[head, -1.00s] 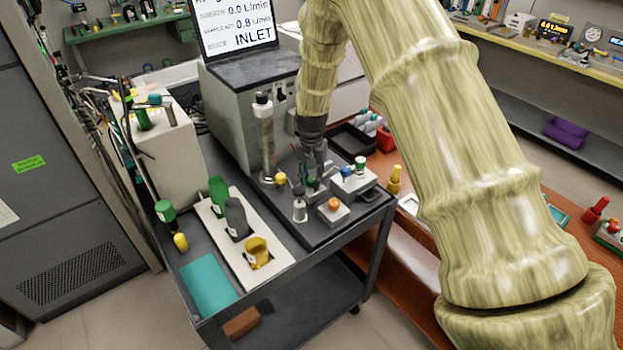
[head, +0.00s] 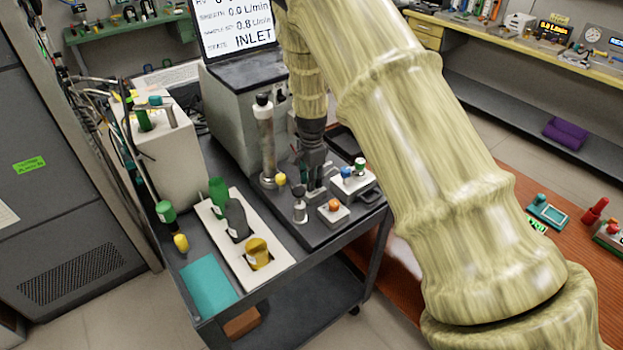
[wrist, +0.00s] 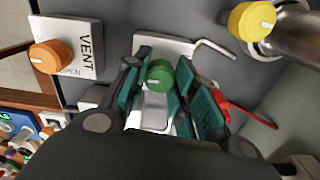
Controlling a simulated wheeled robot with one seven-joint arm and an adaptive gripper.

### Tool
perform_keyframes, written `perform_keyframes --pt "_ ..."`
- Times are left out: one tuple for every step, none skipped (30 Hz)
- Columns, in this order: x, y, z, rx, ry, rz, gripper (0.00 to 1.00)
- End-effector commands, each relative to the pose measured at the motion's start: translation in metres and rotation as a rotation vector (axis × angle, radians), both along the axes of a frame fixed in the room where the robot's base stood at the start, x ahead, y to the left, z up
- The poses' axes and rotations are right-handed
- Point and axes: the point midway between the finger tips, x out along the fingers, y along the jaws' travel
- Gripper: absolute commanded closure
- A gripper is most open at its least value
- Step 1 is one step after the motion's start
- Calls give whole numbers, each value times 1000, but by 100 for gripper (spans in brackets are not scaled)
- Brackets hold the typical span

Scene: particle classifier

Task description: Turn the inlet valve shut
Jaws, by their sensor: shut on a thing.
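The valve with a round green knob (wrist: 160,75) sits between the teal pads of my gripper (wrist: 166,95) in the wrist view. I take it for the inlet valve; no label on it is readable. A pale mark shows on top of the knob. My gripper is shut on it. In the head view my gripper (head: 315,190) points down at the dark panel on the cart, and its fingers hide the knob. The screen (head: 236,28) reads 0.0 L/min, 0.8 L/min and INLET.
An orange knob (wrist: 48,57) on a plate marked VENT is left in the wrist view. A yellow knob (wrist: 251,21) on a metal cylinder is at upper right. A red-handled tool (wrist: 240,108) lies right of the fingers. In the head view a tall metal cylinder (head: 265,140) stands close left.

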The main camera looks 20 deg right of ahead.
Motion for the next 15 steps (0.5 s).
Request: perform_keyframes --pt "1 0 1 -1 -2 -11 97" --pt "1 0 1 -1 -2 -18 97" --pt "1 0 1 -1 -2 -27 97" --pt "1 0 1 -1 -2 -31 97" --pt "1 0 1 -1 -2 -35 97" --pt "1 0 1 -1 -2 -39 97" --pt "1 0 1 -1 -2 -41 97" --pt "1 0 1 -1 -2 -43 97" --pt "1 0 1 -1 -2 -45 97" --pt "1 0 1 -1 -2 -46 97" --pt "1 0 1 -1 -2 -46 97" --pt "1 0 1 0 -2 -47 97" --pt "1 0 1 0 -2 -47 97" --pt "1 0 1 0 -2 -47 97" --pt "1 0 1 0 -2 -47 97"
